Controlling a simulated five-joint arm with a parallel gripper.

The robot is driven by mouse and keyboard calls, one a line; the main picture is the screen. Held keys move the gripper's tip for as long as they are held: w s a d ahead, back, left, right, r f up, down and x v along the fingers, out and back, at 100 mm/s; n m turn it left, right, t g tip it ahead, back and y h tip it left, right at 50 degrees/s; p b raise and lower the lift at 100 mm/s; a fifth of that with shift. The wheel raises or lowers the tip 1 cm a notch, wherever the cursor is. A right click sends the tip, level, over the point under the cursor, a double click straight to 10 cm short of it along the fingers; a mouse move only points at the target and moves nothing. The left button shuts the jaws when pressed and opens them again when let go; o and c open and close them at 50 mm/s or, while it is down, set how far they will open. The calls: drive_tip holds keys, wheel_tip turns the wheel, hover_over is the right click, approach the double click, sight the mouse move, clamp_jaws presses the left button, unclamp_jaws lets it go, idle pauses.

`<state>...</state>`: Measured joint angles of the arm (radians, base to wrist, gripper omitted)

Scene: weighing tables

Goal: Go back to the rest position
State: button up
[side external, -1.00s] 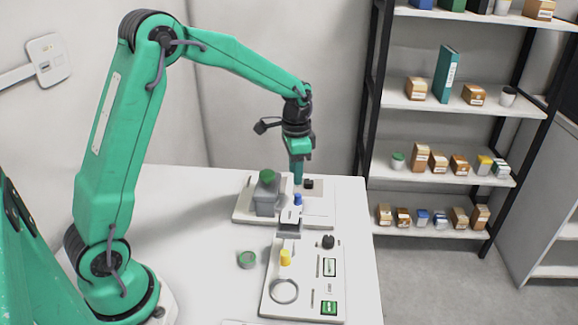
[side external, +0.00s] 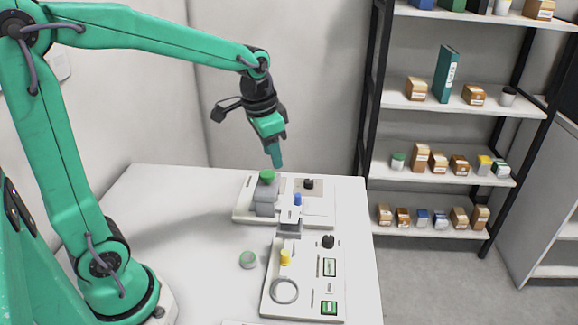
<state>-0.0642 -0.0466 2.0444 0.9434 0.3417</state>
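My gripper (side external: 274,153) is at the end of the green arm, raised above the back of the white table (side external: 180,215). It hangs above the rear weighing station and touches nothing on the table. Its green fingers look close together and seem empty, but from this side I cannot tell whether they are open or shut.
The rear station (side external: 318,212) carries a grey block with a green top (side external: 266,192) and a blue-topped piece (side external: 297,200). The front panel (side external: 308,300) has a yellow knob (side external: 285,257) and a ring. Shelves (side external: 450,180) stand right.

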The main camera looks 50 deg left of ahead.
drive_tip(key=s+d+r+n+t, duration=0.2)
drive_tip(key=s+r+n+t, duration=0.1)
drive_tip(key=s, duration=1.2)
drive_tip(key=shift+d, duration=0.2)
drive_tip(key=shift+c, duration=0.2)
idle(0.9)
